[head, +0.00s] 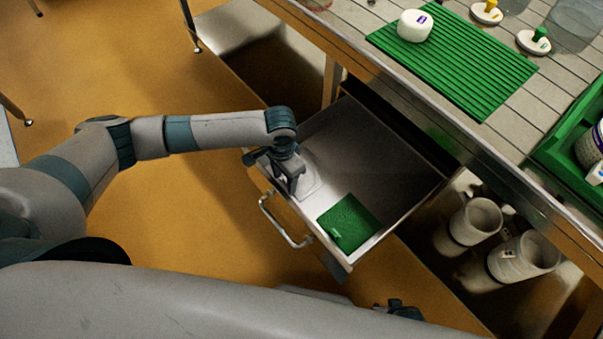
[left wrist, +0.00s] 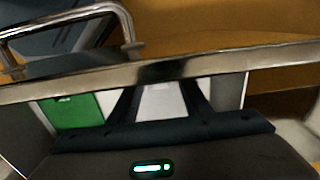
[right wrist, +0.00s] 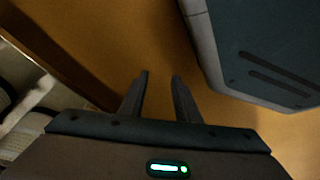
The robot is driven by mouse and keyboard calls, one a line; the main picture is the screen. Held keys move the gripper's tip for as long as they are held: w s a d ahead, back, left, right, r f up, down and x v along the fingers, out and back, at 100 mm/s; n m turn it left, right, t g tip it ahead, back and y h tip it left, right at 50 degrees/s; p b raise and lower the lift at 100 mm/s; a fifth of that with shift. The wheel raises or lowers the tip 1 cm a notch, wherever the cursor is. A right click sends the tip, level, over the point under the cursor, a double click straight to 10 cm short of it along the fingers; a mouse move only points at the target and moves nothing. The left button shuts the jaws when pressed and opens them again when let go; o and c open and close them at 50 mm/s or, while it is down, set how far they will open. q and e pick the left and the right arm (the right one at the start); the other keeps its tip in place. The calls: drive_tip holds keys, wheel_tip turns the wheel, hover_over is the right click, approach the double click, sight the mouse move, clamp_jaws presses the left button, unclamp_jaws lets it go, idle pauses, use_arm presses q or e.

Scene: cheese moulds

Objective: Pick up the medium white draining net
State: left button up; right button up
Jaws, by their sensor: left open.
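A white draining net (head: 309,183) lies flat in the open drawer, partly hidden by my left gripper. In the left wrist view a white patch of it (left wrist: 162,103) shows between the fingers. My left gripper (head: 292,188) points down into the drawer over the net, open, with nothing held. Whether its fingertips touch the net I cannot tell. A green net (head: 348,222) lies in the drawer's front right corner and also shows in the left wrist view (left wrist: 78,110). My right gripper (right wrist: 162,78) has its fingers apart and empty, above the orange floor.
The drawer's metal front rim (left wrist: 170,68) and handle (head: 283,222) are close to my left gripper. The table above holds a green ribbed mat (head: 455,65) with a white cheese (head: 414,26). White pots (head: 524,256) stand below the table, right of the drawer.

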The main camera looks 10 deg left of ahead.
drive_tip(key=shift+s, duration=0.2)
use_arm(q)
clamp_jaws()
use_arm(e)
drive_tip(key=shift+s+f, duration=0.15)
drive_tip(key=shift+s, duration=0.45)
use_arm(q)
drive_tip(key=shift+r, duration=0.1)
use_arm(e)
drive_tip(key=shift+w, duration=0.2)
